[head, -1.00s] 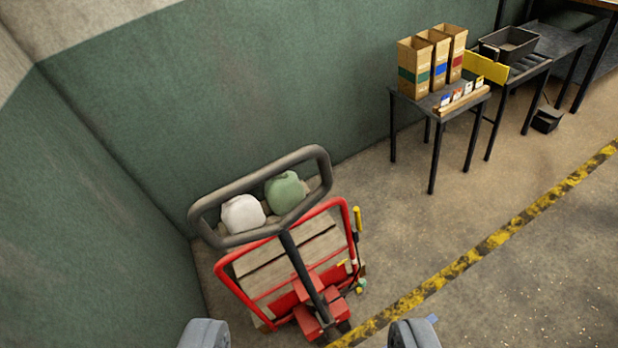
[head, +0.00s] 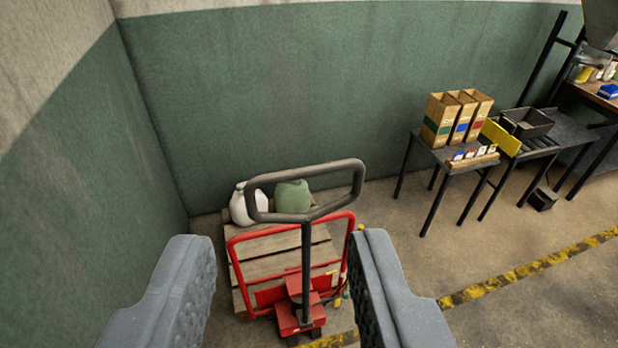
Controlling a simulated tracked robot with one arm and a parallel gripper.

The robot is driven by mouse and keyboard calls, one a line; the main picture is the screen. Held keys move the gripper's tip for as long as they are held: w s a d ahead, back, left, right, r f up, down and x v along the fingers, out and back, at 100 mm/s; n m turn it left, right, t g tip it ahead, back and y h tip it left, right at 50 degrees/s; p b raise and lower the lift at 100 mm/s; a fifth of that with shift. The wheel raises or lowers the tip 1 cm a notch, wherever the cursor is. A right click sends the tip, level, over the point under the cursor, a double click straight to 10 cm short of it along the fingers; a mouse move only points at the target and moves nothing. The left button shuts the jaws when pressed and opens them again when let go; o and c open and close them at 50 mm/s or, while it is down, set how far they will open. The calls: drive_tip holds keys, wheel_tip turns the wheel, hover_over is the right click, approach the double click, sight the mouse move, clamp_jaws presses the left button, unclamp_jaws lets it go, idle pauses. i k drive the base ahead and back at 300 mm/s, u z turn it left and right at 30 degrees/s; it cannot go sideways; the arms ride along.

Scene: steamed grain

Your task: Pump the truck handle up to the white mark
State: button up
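The red pallet truck (head: 302,311) stands at the lower middle of the head view, in front of a wooden pallet (head: 268,262). Its dark grey handle (head: 308,217) is a loop on a black shaft and stands roughly upright. My gripper (head: 268,248) has its two grey padded fingers wide apart at the left and right of the truck. Nothing is between them in contact; the handle loop shows beyond the fingertips. I cannot make out a white mark in this view.
A white jug (head: 241,205) and a green jug (head: 292,196) stand on the pallet by the green wall. Tables with cardboard boxes (head: 457,118) and a black bin (head: 527,123) are at right. A yellow-black floor stripe (head: 530,270) crosses open floor.

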sight(306, 219)
drive_tip(key=u, duration=0.45)
drive_tip(key=k, duration=1.05)
drive_tip(key=u, duration=0.05)
drive_tip(key=i, duration=0.65)
drive_tip(key=z, duration=0.5)
drive_tip(key=i, duration=1.5)
drive_tip(key=u, duration=0.4)
